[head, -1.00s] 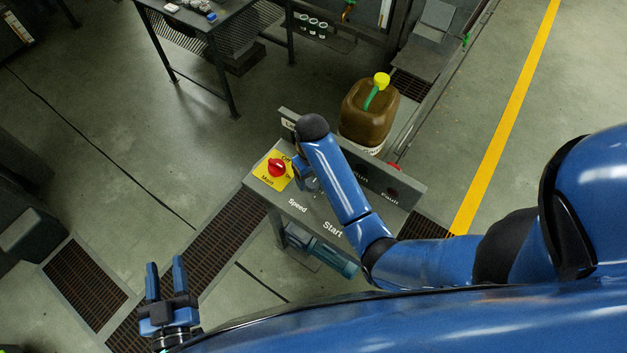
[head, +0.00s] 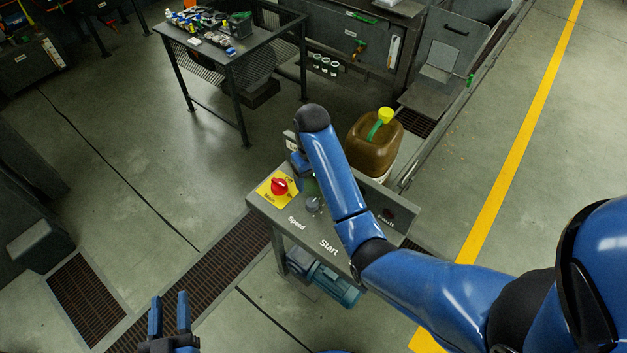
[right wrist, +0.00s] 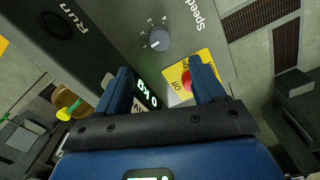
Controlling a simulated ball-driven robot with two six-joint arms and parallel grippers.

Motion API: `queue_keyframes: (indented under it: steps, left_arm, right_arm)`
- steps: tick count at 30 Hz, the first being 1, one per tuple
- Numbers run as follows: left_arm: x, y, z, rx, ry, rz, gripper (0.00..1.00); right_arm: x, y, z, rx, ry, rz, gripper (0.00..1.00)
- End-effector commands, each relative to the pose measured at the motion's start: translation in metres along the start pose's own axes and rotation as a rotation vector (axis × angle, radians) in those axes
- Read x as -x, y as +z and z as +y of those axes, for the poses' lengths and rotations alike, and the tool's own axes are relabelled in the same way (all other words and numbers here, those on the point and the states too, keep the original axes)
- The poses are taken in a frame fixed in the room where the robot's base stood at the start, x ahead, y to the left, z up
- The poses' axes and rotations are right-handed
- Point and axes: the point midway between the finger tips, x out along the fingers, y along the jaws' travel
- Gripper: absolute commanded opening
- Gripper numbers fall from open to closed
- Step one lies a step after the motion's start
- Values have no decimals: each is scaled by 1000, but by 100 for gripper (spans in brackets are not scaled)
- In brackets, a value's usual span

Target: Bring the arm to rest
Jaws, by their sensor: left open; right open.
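My right arm reaches over the control desk (head: 262,205). In the head view its wrist hides most of the gripper. In the right wrist view my right gripper (right wrist: 163,72) is open, its two fingers apart with nothing between them. Beyond the fingers are the red main switch (right wrist: 188,80) on its yellow plate and the grey speed knob (right wrist: 159,39). The switch also shows in the head view (head: 279,186), left of the right gripper. My left gripper (head: 169,300) is open and empty at the bottom left, above the floor, its base cut off by the frame edge.
A brown canister (head: 374,146) with a yellow cap stands just behind the desk. A dark table (head: 235,54) with small items is at the back. A green lit display (right wrist: 148,94) is close to the right fingers. Open floor (head: 130,150) lies left of the desk.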

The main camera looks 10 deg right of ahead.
Motion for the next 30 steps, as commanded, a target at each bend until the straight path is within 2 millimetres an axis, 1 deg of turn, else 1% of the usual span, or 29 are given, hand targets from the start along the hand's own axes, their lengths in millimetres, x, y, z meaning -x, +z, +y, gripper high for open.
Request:
queue_keyframes:
  steps: [12,14,17,20,24,27,30]
  left_arm:
    - [0,0,0,0,0,0,43]
    - [0,0,0,0,0,0,43]
    - [0,0,0,0,0,0,43]
    - [0,0,0,0,0,0,43]
    - [0,0,0,0,0,0,43]
    - [0,3,0,0,0,0,43]
    - [0,10,0,0,0,0,43]
  right_arm:
    - [0,-1,0,-2,1,5,69]
    - [0,-4,0,-4,2,22,69]
    - [0,-18,2,-9,9,89,69]
    - [8,-43,5,-17,22,217,69]
    - [36,-86,9,-28,45,487,69]
    - [47,-104,12,-40,61,687,69]
    - [50,-107,16,-55,76,877,69]
